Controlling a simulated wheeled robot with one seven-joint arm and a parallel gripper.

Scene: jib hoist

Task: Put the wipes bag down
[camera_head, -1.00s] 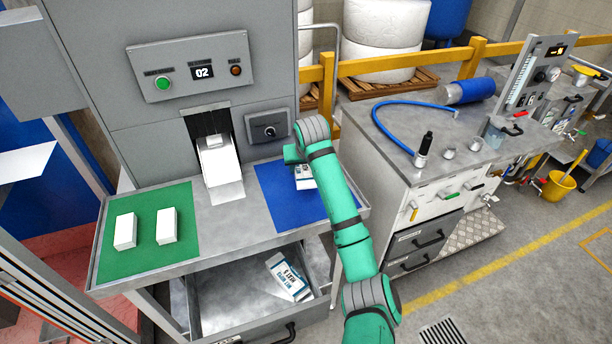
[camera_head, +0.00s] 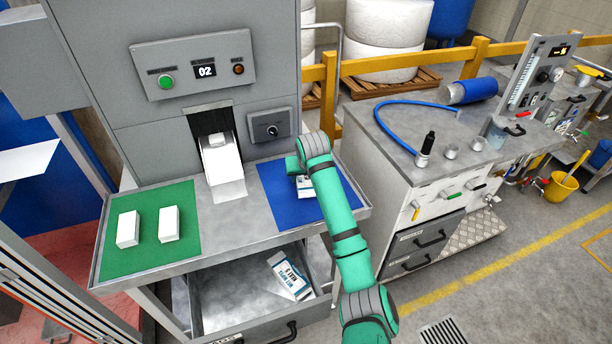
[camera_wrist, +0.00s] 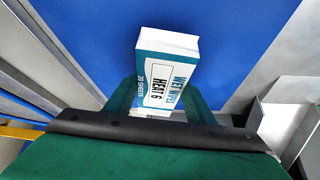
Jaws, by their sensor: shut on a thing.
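The wipes bag (camera_wrist: 167,72) is a white and teal pack printed "WET WIPES HEAT 6". It stands out between the two fingers of my gripper (camera_wrist: 160,92), which are shut on it. In the head view a small white part of the wipes bag (camera_head: 304,189) shows over the blue mat (camera_head: 275,192), beside my green arm. The arm hides the rest of the bag and most of the gripper. Whether the bag touches the mat I cannot tell. A similar wipes pack (camera_head: 290,277) lies in the open drawer below.
A green mat (camera_head: 117,257) at the left holds two white boxes (camera_head: 148,227). A chute (camera_head: 222,168) with a white box stands between the mats. The control panel (camera_head: 193,65) is behind. A steel bench (camera_head: 405,160) stands at the right. Much of the blue mat is bare.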

